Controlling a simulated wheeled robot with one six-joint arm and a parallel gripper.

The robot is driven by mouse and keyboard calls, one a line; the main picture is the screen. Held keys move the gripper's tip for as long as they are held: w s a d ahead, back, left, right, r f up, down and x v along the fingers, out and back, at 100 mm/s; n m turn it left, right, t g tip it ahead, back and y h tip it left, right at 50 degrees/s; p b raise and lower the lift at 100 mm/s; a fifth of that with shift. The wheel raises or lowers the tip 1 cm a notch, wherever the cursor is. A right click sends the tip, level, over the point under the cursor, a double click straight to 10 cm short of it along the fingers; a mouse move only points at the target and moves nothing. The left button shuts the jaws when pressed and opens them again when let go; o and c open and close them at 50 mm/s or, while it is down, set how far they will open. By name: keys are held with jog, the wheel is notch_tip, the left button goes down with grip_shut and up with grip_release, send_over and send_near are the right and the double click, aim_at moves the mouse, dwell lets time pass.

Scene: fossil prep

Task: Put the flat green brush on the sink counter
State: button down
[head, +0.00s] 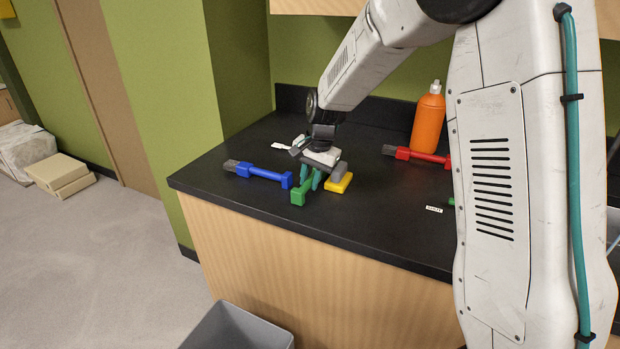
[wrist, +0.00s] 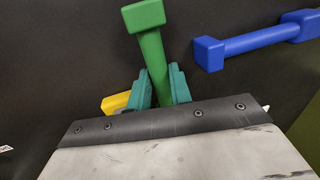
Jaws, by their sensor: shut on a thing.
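The green brush (head: 300,194) is at the left part of the black counter (head: 364,209). Its green handle with a square end shows in the wrist view (wrist: 149,52). My gripper (head: 311,178) is shut on that handle, with a teal fingertip on each side of it in the wrist view (wrist: 159,88). The brush's head is hidden behind my gripper. I cannot tell whether the brush touches the counter.
A blue brush (head: 264,174) lies just left of my gripper. A yellow and grey object (head: 339,183) is close on the right. A red brush (head: 417,155) and an orange bottle (head: 428,120) are farther right. A grey bin (head: 238,326) stands below.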

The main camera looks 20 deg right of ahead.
jog(key=shift+f, duration=0.1)
jog(key=c, duration=1.3)
grip_release()
notch_tip(320, 180, up, 12)
jog(key=s+d+f, duration=0.1)
jog(key=s+d, duration=0.1)
jog(key=s+r+n, duration=0.2)
jog(key=s+r, duration=0.1)
jog(key=s, duration=0.6)
jog(key=s+r+n, duration=0.2)
jog(key=s+r, duration=0.2)
jog(key=s, duration=0.5)
jog(key=s+f+n, duration=0.1)
jog(key=s, duration=0.5)
jog(key=s+f+n+h, duration=0.1)
jog(key=s+n, duration=0.1)
jog(key=s, duration=0.4)
jog(key=s+d+f+n, duration=0.1)
jog(key=s+f+n, duration=0.1)
jog(key=s, duration=0.4)
jog(key=shift+h, duration=0.3)
